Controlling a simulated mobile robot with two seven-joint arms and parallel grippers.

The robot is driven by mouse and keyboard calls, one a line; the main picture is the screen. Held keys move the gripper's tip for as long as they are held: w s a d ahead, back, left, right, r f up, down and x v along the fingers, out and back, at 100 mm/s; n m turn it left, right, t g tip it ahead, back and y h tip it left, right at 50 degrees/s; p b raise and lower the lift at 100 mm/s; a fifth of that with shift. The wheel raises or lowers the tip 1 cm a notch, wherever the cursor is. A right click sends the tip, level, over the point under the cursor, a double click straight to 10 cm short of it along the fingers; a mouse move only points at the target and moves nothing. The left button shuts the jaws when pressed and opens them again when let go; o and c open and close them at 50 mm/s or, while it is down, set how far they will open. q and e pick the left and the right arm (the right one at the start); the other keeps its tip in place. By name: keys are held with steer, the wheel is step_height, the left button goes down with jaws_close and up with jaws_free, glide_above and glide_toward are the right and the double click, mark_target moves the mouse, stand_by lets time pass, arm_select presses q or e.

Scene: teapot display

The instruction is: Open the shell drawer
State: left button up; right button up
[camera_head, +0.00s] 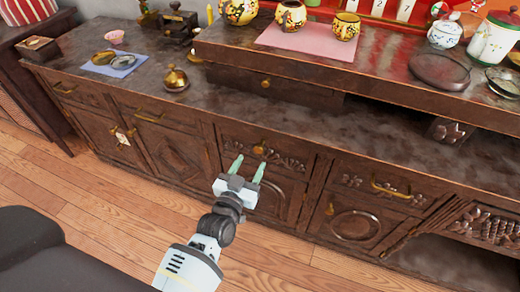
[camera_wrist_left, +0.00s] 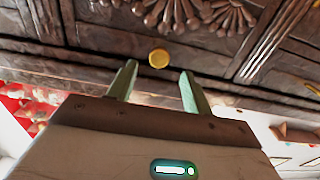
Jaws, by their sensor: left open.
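The shell drawer (camera_head: 287,160) is a dark wooden drawer front with fan-shaped carvings, in the middle of the long cabinet. It looks shut. Its small round brass knob (camera_head: 259,149) also shows in the left wrist view (camera_wrist_left: 158,58), with shell carvings (camera_wrist_left: 232,16) around it. My left gripper (camera_head: 249,162) is open and empty in front of the drawer. In the left wrist view its two pale green fingers (camera_wrist_left: 158,70) point toward the knob, which appears between the tips. Whether the tips reach level with the knob I cannot tell. My right gripper is not in view.
A neighbouring drawer with a brass bar handle (camera_head: 391,190) is on the right. Cabinet doors lie below and to the left. A brass pot (camera_head: 176,79) stands on the cabinet top (camera_head: 215,115). The wooden floor (camera_head: 110,215) in front is clear.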

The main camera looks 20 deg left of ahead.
mark_target(258, 152)
arm_select(q)
steer(key=w+b, duration=0.1)
steer(key=w, duration=0.4)
steer(key=shift+w+d+f, duration=0.1)
steer(key=shift+w+d, duration=0.05)
steer(key=shift+w, duration=0.9)
jaws_close()
